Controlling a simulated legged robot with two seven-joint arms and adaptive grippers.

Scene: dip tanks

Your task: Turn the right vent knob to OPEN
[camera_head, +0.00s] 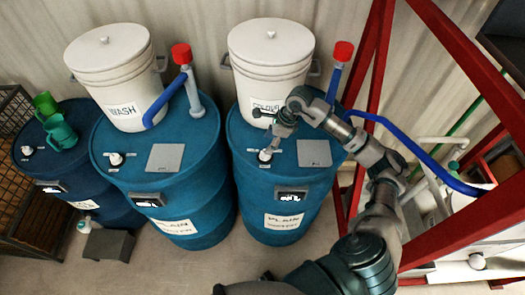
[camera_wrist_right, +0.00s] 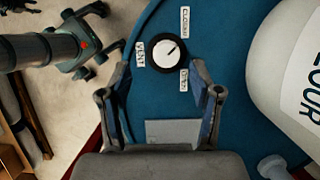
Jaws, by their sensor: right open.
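The right vent knob (camera_wrist_right: 168,51) is a round white dial with a black rim on top of the right blue drum (camera_head: 240,175). Its dark pointer mark slants up and right in the wrist view. The CLOSED label (camera_wrist_right: 185,20) is above right of it, the OPEN label (camera_wrist_right: 184,80) below right, the VENT label (camera_wrist_right: 140,53) to its left. In the head view the knob (camera_head: 265,155) shows just below my right gripper (camera_head: 273,129). My right gripper (camera_wrist_right: 160,72) is open, its fingers on either side of the knob's near side, apparently not touching it. My left gripper is not seen.
A white bucket (camera_head: 270,60) and a red-capped pipe (camera_head: 336,72) stand on the same drum, with a grey plate (camera_head: 314,153) beside the knob. The middle drum (camera_head: 205,170) has its own knob (camera_head: 116,158). A red frame (camera_head: 455,235) stands at the right.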

